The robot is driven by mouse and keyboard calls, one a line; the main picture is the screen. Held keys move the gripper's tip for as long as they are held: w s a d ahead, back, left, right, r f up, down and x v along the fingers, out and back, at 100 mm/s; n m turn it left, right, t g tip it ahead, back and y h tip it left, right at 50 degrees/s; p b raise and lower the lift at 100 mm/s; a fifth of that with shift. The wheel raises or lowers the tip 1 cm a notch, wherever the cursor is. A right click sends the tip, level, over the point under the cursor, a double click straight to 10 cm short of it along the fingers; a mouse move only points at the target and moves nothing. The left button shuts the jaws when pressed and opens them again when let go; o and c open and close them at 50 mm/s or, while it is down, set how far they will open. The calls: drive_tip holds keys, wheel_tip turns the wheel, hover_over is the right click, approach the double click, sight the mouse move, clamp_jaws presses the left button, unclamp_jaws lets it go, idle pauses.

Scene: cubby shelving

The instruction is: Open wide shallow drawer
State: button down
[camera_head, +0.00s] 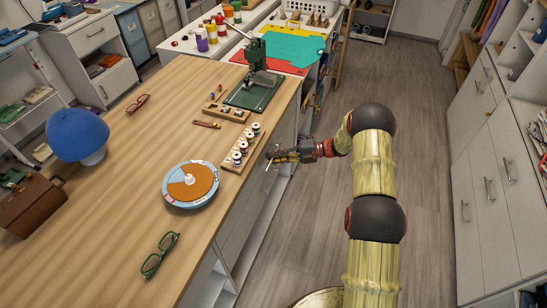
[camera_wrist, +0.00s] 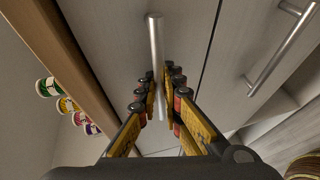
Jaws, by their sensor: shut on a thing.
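My gripper (camera_head: 276,157) is at the side of the long wooden workbench, just below the edge of its top. In the wrist view my gripper (camera_wrist: 159,90) has its two fingers on either side of a silver bar handle (camera_wrist: 153,35), shut on it. The handle is on a pale grey drawer front (camera_wrist: 110,40) right under the benchtop edge. A dark seam divides this front from the panel beside it. The drawer front looks flush, though the fingers hide part of the handle.
A second bar handle (camera_wrist: 280,50) is on the neighbouring panel. Spools in a wooden rack (camera_head: 240,148) and a round orange-and-blue dial (camera_head: 190,184) stand near the bench edge. The floor aisle (camera_head: 310,225) is clear; white cabinets (camera_head: 490,180) line its right side.

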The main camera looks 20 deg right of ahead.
drive_tip(key=shift+s, duration=0.1)
drive_tip(key=s+d+p, duration=0.3)
drive_tip(key=s+d, duration=0.4)
drive_tip(key=d, duration=0.3)
drive_tip(key=s+d+p, duration=0.3)
drive_tip(key=s+d, duration=0.4)
drive_tip(key=d, duration=0.3)
drive_tip(key=shift+s, duration=0.25)
drive_tip(key=c, duration=2.2)
unclamp_jaws()
drive_tip(key=v, duration=1.2)
drive_tip(key=shift+w, duration=0.1)
